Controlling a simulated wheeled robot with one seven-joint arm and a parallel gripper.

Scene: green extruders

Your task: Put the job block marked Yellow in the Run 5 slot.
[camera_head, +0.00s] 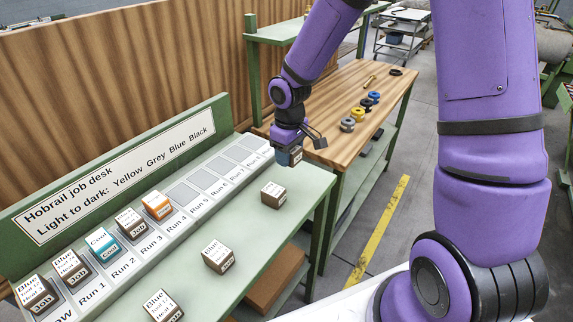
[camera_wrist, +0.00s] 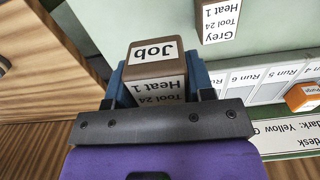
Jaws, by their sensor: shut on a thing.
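My gripper (camera_head: 290,154) is shut on a brown job block (camera_head: 296,157), held at the far right end of the desk. In the wrist view the block (camera_wrist: 155,52) shows Job, Heat 1 and Tool 24; its colour word is hidden. The Run 5 slot (camera_head: 183,192) is an empty grey pad, left of and nearer the camera than the gripper. The Run 5 label shows in the wrist view (camera_wrist: 283,73). The Run 4 slot beside it holds an orange Purge block (camera_head: 158,206).
Brown Job blocks and a teal Cool block (camera_head: 102,244) fill the nearer slots. Loose brown blocks stand on the green desk (camera_head: 190,280), one marked Grey (camera_wrist: 218,20). A sign board (camera_head: 120,180) rises behind the slots. The farther slots look empty.

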